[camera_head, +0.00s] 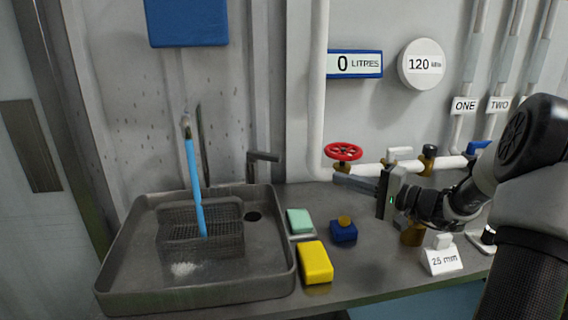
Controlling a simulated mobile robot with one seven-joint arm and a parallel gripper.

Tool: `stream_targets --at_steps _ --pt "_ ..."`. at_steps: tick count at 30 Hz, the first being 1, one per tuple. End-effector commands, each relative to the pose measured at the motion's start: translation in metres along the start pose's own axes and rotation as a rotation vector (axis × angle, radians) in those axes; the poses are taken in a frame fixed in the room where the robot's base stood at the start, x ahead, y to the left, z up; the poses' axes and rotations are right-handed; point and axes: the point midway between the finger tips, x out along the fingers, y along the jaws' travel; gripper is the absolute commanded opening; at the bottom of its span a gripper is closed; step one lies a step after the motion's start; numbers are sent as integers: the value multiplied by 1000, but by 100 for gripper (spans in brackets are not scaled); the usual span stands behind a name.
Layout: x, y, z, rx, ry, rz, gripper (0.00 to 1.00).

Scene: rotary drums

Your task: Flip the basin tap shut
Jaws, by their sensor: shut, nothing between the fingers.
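The basin tap (254,168) is a dark grey upright post with a short arm pointing right, at the back right rim of the grey basin (278,262). I cannot make out a stream of water under it. My gripper (340,179) is to the right of the tap, apart from it, with its fingers pointing left. It is shut and empty, in front of the white pipe and just below the red handwheel (343,151). In the basin are a wire basket (225,240) with a blue-handled brush (195,185), a white patch (184,269) and a dark drain hole (253,217).
A green sponge on a dish (300,221), a yellow block (315,262) and a blue block with a brass knob (343,232) stand on the counter right of the basin. A "25 mm" sign (443,261) stands near the front edge. White pipework with valves (400,155) runs behind my gripper.

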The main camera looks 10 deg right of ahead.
Motion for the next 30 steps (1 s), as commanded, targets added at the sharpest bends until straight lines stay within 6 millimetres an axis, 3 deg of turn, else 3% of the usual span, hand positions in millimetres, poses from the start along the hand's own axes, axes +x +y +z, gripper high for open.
stream_targets --at_steps 4,8,30 --pt "-5 4 -15 13 41 -48 0" --pt "8 3 -15 12 39 -48 0" --pt "163 -3 -20 14 37 -46 0"
